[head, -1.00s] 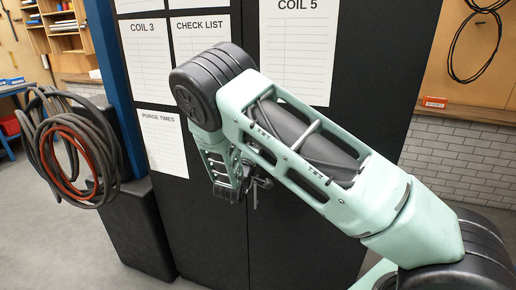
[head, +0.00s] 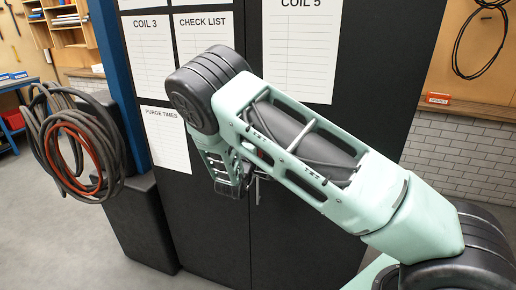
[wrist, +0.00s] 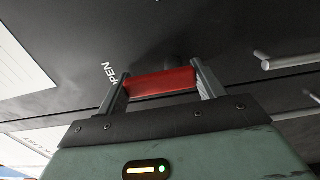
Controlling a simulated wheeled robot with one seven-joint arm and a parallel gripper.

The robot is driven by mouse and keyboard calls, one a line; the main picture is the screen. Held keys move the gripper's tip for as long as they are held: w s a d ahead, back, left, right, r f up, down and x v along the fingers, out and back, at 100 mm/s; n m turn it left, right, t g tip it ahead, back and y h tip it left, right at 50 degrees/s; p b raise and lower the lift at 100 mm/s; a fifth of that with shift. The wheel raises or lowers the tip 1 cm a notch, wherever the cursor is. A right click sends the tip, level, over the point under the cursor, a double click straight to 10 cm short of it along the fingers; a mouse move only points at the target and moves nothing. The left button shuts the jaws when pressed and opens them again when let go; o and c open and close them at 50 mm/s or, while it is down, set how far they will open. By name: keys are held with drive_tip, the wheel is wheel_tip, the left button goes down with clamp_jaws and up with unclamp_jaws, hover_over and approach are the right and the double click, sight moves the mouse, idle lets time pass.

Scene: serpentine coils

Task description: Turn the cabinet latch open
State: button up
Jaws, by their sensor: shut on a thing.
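The cabinet (head: 300,150) is black and fills the middle of the head view. Its latch has a red grip (wrist: 150,84), seen in the wrist view in front of the dark door. My gripper (wrist: 161,78) is shut on this red latch, one finger at each end of it. White "OPEN" lettering (wrist: 109,73) is on the door just left of the latch.
A silver bar handle (wrist: 290,62) sticks out right of the latch in the wrist view. Paper sheets (head: 166,138) are on the cabinet. Coiled hoses (head: 70,145) hang at the left above a dark box (head: 137,225). Grey floor (head: 70,240) is open at lower left.

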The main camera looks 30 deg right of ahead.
drive_tip(key=o, duration=1.4)
drive_tip(key=b+v, duration=0.5)
drive_tip(key=v, duration=1.2)
drive_tip(key=shift+s+a, duration=0.15)
